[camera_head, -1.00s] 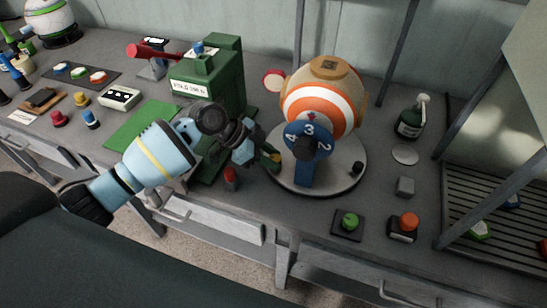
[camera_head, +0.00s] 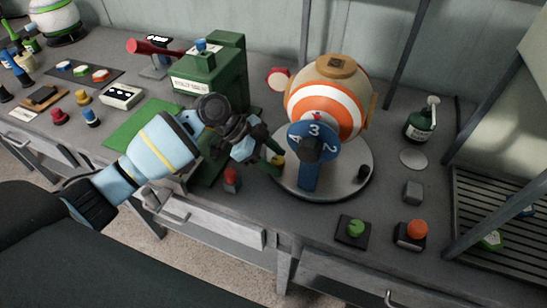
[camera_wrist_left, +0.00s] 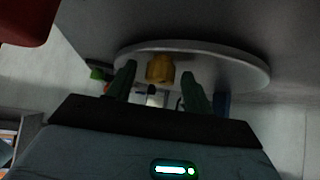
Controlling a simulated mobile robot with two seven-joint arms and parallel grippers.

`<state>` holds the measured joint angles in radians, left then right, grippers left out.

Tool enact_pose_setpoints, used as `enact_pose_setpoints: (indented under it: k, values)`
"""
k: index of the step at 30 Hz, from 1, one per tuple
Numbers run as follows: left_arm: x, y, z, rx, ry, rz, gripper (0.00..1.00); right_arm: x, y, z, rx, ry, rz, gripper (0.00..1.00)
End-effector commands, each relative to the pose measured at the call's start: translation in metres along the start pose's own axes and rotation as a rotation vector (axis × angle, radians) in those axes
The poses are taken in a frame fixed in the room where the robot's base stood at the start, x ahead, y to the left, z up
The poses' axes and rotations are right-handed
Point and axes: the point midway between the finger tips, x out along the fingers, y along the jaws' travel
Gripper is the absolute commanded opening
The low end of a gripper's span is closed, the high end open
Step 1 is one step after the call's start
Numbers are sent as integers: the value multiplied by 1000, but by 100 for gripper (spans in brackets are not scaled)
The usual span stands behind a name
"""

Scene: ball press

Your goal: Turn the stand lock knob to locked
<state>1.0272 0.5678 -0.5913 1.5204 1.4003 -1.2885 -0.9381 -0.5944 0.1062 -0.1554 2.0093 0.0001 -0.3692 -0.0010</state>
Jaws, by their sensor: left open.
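The ball press, an orange and white striped ball (camera_head: 328,105) with a blue numbered dial (camera_head: 300,133), stands on a round pale stand (camera_head: 352,160). In the left wrist view the yellow knob (camera_wrist_left: 160,68) lies between and just beyond the green fingertips, against the stand's disc (camera_wrist_left: 225,65). My left gripper (camera_head: 272,160) is open at the knob, one finger on each side; contact cannot be told. The knob's lock marking is not readable. My right gripper is not in view.
A green press machine (camera_head: 208,75) stands behind my left arm. A small red-topped post (camera_head: 231,180) is close below the gripper. Green (camera_head: 354,229) and orange (camera_head: 416,229) buttons sit in front of the stand. A green bottle (camera_head: 420,122) is at right.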

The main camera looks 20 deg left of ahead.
Motion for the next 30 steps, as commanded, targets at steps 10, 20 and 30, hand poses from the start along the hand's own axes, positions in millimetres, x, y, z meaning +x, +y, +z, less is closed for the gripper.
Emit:
enact_pose_setpoints:
  k: [10,20,30]
  values:
    - [-24,-1,-24,5,2,-3,52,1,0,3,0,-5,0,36]
    - [-25,49,-31,2,-2,1,52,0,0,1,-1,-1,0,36]
    - [-24,107,-39,2,-1,2,52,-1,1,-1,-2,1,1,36]
